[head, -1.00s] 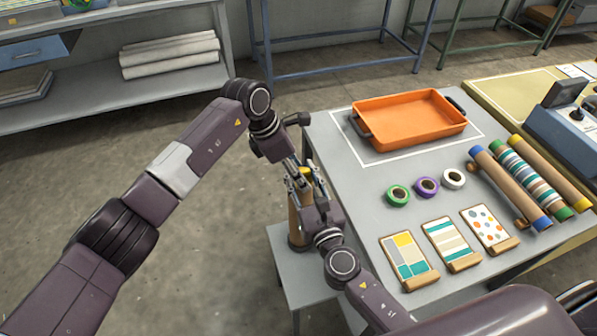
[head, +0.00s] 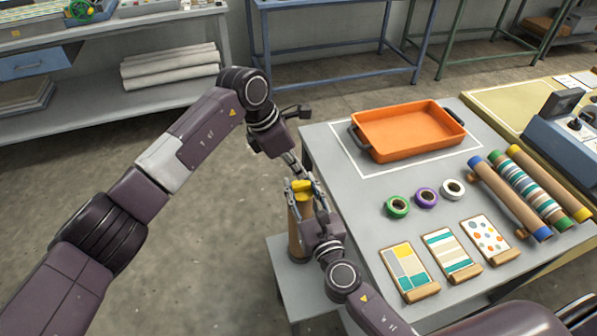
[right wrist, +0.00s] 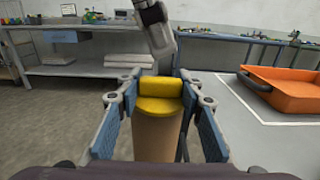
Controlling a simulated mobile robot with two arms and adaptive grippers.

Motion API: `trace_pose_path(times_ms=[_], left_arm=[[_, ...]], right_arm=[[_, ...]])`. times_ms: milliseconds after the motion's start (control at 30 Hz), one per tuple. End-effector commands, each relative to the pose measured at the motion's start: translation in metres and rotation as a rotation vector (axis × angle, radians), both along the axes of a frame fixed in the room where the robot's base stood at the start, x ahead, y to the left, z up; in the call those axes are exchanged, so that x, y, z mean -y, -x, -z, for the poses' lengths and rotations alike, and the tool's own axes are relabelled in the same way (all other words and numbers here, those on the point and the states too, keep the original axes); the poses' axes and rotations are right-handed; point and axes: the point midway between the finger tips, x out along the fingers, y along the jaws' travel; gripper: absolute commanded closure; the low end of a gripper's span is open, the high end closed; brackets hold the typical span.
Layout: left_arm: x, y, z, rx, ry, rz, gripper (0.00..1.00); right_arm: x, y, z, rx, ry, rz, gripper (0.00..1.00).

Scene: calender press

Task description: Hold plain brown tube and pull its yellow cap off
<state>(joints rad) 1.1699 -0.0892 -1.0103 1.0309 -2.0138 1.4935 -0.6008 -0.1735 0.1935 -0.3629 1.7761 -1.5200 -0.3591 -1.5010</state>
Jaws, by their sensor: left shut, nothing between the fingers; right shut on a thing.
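The plain brown tube (head: 295,235) stands upright on a low grey stand, and its body also shows in the right wrist view (right wrist: 158,138). Its yellow cap (head: 301,186) sits on the top end; in the right wrist view the cap (right wrist: 160,90) shows a flat disc with a raised grip.
The grey table (head: 365,205) holds an orange tray (head: 410,130), several tape rolls, patterned sample boards and capped tubes (head: 512,195). The low stand (head: 290,272) is left of the table. Open floor lies to the left.

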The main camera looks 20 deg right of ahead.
Motion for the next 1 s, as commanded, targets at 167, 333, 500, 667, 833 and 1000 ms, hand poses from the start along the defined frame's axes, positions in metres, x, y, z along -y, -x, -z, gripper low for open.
trace_pose_path(times_ms=[167, 333, 500, 667, 833, 1000], left_arm=[[0.000, 0.000, 0.001, 0.000, -0.001, -0.001, 1.00], [-0.001, 0.000, 0.002, -0.002, -0.001, -0.001, 1.00], [-0.001, 0.000, 0.002, -0.002, -0.001, -0.001, 1.00], [-0.001, 0.000, 0.002, -0.002, -0.001, -0.001, 1.00], [-0.001, 0.000, 0.002, -0.002, -0.001, -0.001, 1.00], [0.000, 0.000, 0.002, -0.002, -0.001, -0.001, 1.00]], right_arm=[[-0.001, 0.001, 0.002, -0.003, -0.001, -0.001, 0.58], [-0.001, 0.000, 0.001, -0.002, -0.001, -0.002, 0.45], [-0.001, 0.000, 0.000, 0.000, -0.001, -0.001, 0.45], [-0.001, 0.007, 0.000, 0.000, 0.000, -0.002, 0.45], [0.001, 0.036, 0.001, -0.003, 0.003, -0.002, 0.45], [0.002, 0.073, 0.002, -0.005, 0.001, -0.004, 0.45]])
